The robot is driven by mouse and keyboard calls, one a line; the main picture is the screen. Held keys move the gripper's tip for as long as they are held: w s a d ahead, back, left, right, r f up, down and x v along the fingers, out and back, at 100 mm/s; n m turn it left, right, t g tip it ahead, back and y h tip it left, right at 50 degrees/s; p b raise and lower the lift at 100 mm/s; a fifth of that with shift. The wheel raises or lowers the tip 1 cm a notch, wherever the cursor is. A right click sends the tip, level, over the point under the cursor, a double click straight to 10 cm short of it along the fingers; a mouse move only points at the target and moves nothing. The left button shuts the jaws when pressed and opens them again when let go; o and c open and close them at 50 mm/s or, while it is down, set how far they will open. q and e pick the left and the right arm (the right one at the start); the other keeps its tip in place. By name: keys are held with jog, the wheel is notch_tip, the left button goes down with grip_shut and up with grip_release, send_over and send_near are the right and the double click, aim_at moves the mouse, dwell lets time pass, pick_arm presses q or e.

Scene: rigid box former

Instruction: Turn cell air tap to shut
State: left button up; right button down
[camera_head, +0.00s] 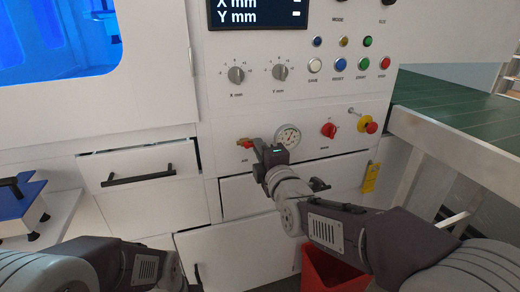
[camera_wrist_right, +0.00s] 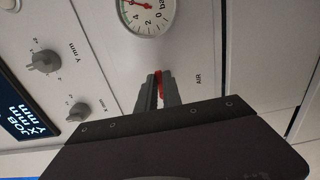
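The air tap has a red handle (camera_head: 246,143) on the white panel, left of the round pressure gauge (camera_head: 288,136). My right gripper (camera_head: 257,148) is at the tap, with its fingers pointing at the panel. In the right wrist view, the two dark fingertips (camera_wrist_right: 160,92) stand close together on either side of the red handle (camera_wrist_right: 160,83), beside the "AIR" label (camera_wrist_right: 198,80). They look shut on it. The fingers hide much of the tap. The gauge (camera_wrist_right: 148,14) shows above them. My left arm reaches in at the lower left; its gripper does not show.
A red rotary switch (camera_head: 328,130) and a red-and-yellow stop button (camera_head: 368,125) sit right of the gauge. Knobs (camera_head: 236,75) and coloured push buttons (camera_head: 338,64) are above. Drawers (camera_head: 140,170) with black handles lie below, and a red bin (camera_head: 328,272) stands under my right arm.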

jog(key=shift+f, duration=0.1)
jog(key=shift+s+a+f+m+b, duration=0.15)
jog(key=shift+a+f+m+b, duration=0.45)
jog(key=shift+m, duration=2.35)
jog(key=shift+s+a+f+m+b, duration=0.25)
jog(key=shift+m+b, duration=0.7)
jog(key=shift+m, duration=2.05)
jog(key=shift+s+a+f+m+b, duration=0.1)
jog(key=shift+a+f+m+b, duration=0.55)
jog(key=shift+m, duration=2.3)
jog(key=shift+d+r, duration=0.15)
jog(key=c, duration=1.5)
grip_release()
